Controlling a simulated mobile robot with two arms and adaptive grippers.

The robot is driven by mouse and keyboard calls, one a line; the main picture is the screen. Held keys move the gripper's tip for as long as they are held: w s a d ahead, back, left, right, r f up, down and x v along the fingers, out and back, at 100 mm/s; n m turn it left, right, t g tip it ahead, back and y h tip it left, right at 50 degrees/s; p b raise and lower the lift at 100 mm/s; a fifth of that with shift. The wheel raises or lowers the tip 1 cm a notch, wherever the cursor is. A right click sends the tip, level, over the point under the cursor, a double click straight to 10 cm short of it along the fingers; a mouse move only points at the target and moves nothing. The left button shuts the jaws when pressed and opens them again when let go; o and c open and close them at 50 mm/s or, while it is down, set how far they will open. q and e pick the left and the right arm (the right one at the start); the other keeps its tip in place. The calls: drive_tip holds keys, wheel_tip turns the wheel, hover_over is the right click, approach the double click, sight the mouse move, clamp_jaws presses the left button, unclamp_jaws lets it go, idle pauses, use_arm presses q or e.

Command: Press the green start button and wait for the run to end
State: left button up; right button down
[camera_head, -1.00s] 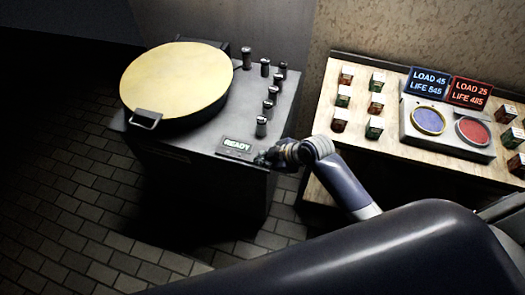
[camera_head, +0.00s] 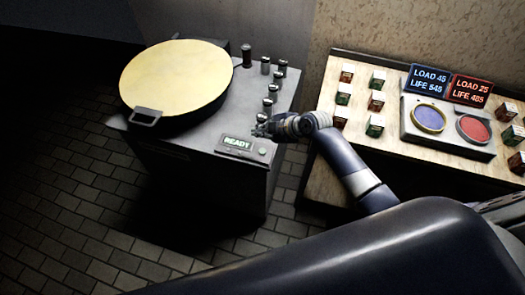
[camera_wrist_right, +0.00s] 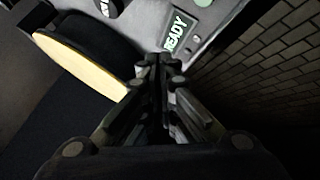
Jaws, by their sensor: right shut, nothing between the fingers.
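The machine is a grey cabinet (camera_head: 200,140) with a round yellow lid (camera_head: 175,78) that is down and has a front handle. Its small display (camera_head: 237,143) glows green and reads READY; it also shows in the wrist view (camera_wrist_right: 175,33). A small pale-green round button (camera_head: 262,152) sits just right of the display. It is partly cut off at the top of the wrist view (camera_wrist_right: 203,2). My right gripper (camera_head: 262,130) is shut and empty, behind the button in the head view and apart from it. In the wrist view its fingertips (camera_wrist_right: 160,62) meet. My left gripper is out of view.
Several dark cylinders (camera_head: 265,66) stand on the machine's right side, close to my right gripper. A wooden table (camera_head: 345,145) at right holds small cubes, a grey two-pad unit (camera_head: 450,138) and blue (camera_head: 428,82) and red (camera_head: 470,91) signs. The tiled floor (camera_head: 70,190) at left is clear.

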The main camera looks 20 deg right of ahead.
drive_tip(key=b, duration=0.5)
hover_over(262, 153)
wheel_tip(262, 153, down, 7)
drive_tip(key=shift+a+f+b, duration=0.1)
drive_tip(key=shift+f+b, duration=0.6)
drive_tip(key=shift+b, duration=0.05)
idle(0.5)
drive_tip(key=shift+f+b, duration=0.35)
drive_tip(key=shift+b, duration=0.05)
drive_tip(key=shift+f+b, duration=0.45)
idle(0.5)
idle(0.3)
drive_tip(key=shift+r+p, duration=0.6)
drive_tip(key=shift+r, duration=0.2)
